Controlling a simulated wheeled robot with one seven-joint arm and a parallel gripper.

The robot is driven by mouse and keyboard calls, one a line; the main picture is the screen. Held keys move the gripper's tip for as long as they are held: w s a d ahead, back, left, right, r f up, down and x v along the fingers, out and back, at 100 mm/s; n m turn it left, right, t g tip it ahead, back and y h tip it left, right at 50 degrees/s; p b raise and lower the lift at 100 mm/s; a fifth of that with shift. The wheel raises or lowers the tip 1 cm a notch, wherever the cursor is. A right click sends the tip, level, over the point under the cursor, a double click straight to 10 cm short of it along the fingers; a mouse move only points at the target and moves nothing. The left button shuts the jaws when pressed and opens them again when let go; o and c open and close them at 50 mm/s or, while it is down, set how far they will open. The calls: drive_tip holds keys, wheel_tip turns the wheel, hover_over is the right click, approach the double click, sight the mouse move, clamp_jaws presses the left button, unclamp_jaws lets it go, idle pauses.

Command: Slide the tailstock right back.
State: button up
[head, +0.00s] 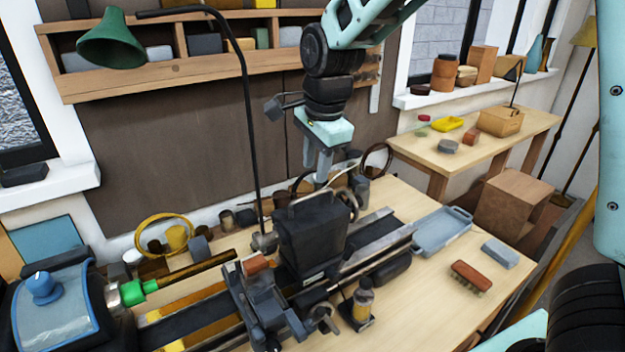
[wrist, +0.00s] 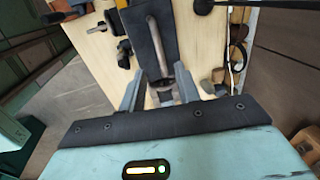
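The tailstock (head: 312,238) is a dark block on the lathe bed (head: 375,238), right of the carriage (head: 262,300). It has a grey bar handle on top (head: 310,196) and a round handwheel (head: 349,205) on its right. My gripper (head: 321,183) points down just above the tailstock's top. In the wrist view my gripper (wrist: 160,78) is open, its two fingers apart, with the bar handle (wrist: 156,48) running between them over the dark tailstock top (wrist: 148,30). I cannot tell whether a finger touches the handle.
A brown rod (head: 200,278) points from the headstock (head: 62,310) toward the tailstock. A black lamp stem (head: 250,130) rises behind the bed, left of my arm. A blue-grey tray (head: 441,232), a brush (head: 471,277) and a small bottle (head: 362,300) stand nearby on the bench.

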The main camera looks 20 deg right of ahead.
sight(312, 194)
drive_tip(key=shift+w+a+f+p, duration=0.1)
drive_tip(key=shift+w+f+p, duration=0.1)
drive_tip(key=shift+f, duration=0.85)
drive_tip(key=shift+w+f+p, duration=0.2)
drive_tip(key=shift+f, duration=0.8)
drive_tip(key=shift+w+a+f+p, duration=0.1)
drive_tip(key=shift+w+f+p, duration=0.1)
drive_tip(key=shift+f, duration=0.85)
clamp_jaws()
drive_tip(key=shift+d, duration=0.15)
